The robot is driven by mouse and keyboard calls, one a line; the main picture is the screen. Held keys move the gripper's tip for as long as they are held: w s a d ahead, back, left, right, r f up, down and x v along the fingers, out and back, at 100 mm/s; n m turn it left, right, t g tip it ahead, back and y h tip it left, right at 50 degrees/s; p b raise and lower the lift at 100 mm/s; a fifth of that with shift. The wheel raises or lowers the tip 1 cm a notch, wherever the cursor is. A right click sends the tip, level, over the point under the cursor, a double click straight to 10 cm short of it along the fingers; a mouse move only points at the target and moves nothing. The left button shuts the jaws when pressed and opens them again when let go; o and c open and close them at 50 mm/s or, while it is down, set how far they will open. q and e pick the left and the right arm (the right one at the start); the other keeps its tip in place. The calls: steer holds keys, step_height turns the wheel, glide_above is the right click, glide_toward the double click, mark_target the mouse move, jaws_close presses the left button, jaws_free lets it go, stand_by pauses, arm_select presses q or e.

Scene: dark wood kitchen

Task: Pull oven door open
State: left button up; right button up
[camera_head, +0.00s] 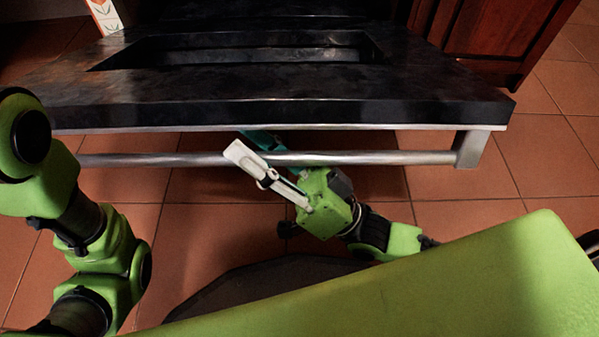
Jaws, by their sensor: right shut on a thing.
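The oven door (290,112) is swung down and lies nearly flat, with its dark inner face and recessed window panel turned up. Its metal handle bar (390,158) runs along the front edge, below the door. My right gripper (255,152) is at the middle of the bar, with one pale finger over the near side and a teal part behind it. It is shut on the handle. My left arm (85,230) is folded at the left side; its gripper is out of view.
A reddish wooden cabinet (490,40) stands at the back right. A white and orange box (104,15) is at the top left. Terracotta floor tiles (550,170) are clear on the right. My green body fills the lower right.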

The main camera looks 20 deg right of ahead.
steer(key=w+v, duration=0.1)
steer(key=v, duration=0.8)
steer(key=shift+d+f, duration=0.2)
steer(key=shift+f, duration=0.05)
stand_by(0.5)
steer(key=shift+s+p, duration=0.1)
steer(key=shift+p, duration=0.2)
steer(key=shift+a, duration=0.1)
stand_by(0.4)
